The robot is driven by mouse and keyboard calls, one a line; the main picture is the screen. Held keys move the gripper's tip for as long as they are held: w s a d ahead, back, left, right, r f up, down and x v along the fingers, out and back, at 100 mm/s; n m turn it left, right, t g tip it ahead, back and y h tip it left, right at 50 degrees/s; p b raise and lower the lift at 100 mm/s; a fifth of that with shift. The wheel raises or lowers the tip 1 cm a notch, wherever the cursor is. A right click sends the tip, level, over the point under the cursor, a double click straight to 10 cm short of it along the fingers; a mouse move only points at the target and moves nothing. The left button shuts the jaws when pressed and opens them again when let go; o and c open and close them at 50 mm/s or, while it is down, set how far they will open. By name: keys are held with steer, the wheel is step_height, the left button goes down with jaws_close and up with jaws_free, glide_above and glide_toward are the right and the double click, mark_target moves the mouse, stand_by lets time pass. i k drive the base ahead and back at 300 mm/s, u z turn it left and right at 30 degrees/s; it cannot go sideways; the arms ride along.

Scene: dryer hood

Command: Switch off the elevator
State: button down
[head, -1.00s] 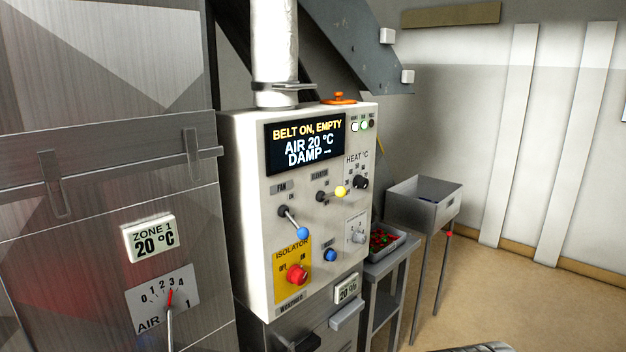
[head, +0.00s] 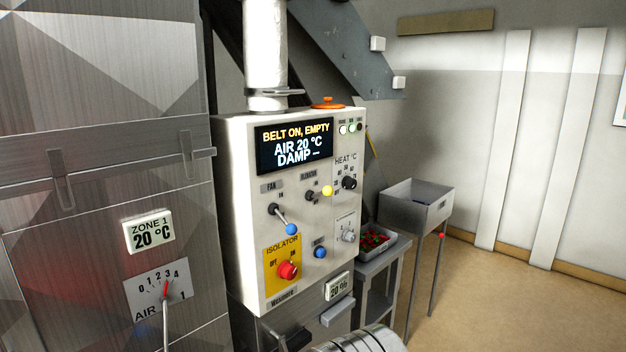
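The elevator switch (head: 327,190) is a short lever with a yellow ball knob on the white control panel (head: 238,220), under a small label that seems to read ELEVATOR. Its lever points right and slightly up from its dark pivot. The display (head: 294,144) above it reads BELT ON, EMPTY, AIR 20 °C, DAMP --. A rounded, ribbed metal part, probably of my arm, shows at the bottom edge below the panel. My gripper's fingers are not in view.
Nearby on the panel are the blue-knobbed fan lever (head: 291,229), the red isolator knob (head: 288,271), a blue button (head: 320,252) and the black heat dial (head: 349,183). A small tray of red pieces (head: 375,240) stands to the right. Floor beyond is open.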

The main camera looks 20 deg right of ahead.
mark_target(327, 190)
steer(key=z, duration=0.05)
steer(key=i, duration=1)
steer(key=u, duration=0.1)
